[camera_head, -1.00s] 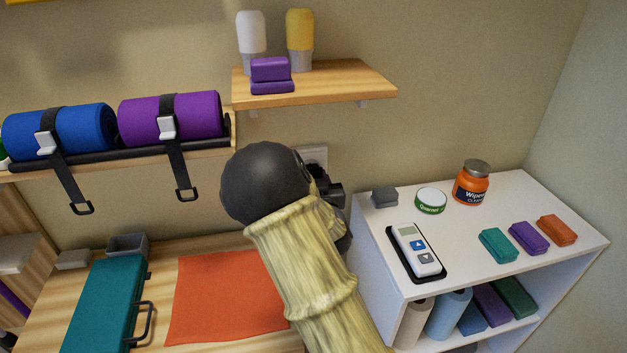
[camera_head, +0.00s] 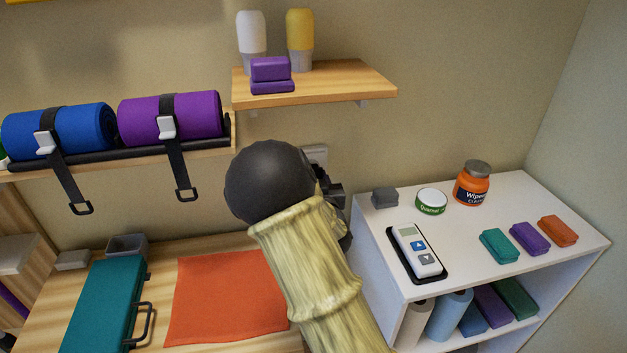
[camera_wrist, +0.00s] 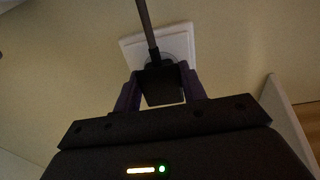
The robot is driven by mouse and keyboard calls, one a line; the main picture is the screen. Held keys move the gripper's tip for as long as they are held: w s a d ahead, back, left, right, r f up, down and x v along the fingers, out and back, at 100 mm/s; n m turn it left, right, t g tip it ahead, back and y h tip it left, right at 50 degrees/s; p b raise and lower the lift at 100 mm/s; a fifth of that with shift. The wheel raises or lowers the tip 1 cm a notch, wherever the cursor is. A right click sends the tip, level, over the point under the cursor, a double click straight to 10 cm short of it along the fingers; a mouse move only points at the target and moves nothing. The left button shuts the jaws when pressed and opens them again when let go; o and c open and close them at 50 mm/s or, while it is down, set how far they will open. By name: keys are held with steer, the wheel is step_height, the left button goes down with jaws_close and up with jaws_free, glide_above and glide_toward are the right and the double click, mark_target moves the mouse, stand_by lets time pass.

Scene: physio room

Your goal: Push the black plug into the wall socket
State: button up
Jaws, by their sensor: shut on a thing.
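The black plug (camera_wrist: 162,84) is between the two fingers of my gripper (camera_wrist: 162,92) in the wrist view, with its cable rising from it. My gripper is shut on it. The white wall socket (camera_wrist: 182,42) is right behind the plug in the wrist view, and the plug overlaps its lower part. Whether the pins are in the socket is hidden. In the head view only the upper edge of the socket (camera_head: 315,154) shows above my gripper (camera_head: 333,187), and my arm covers the plug.
A wooden shelf (camera_head: 345,82) with two bottles and purple blocks is above my arm. A white cabinet (camera_head: 560,240) with a remote, a tin and an orange jar stands to the right. A teal case (camera_head: 100,310) and an orange mat (camera_head: 225,300) lie to the left.

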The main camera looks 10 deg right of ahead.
steer(key=shift+w, duration=0.55)
steer(key=o, duration=1)
steer(key=s+b, duration=1)
steer(key=s, duration=0.1)
steer(key=s+b, duration=0.6)
steer(key=shift+s+a, duration=0.2)
steer(key=shift+a, duration=0.05)
steer(key=shift+f, duration=0.1)
stand_by(0.3)
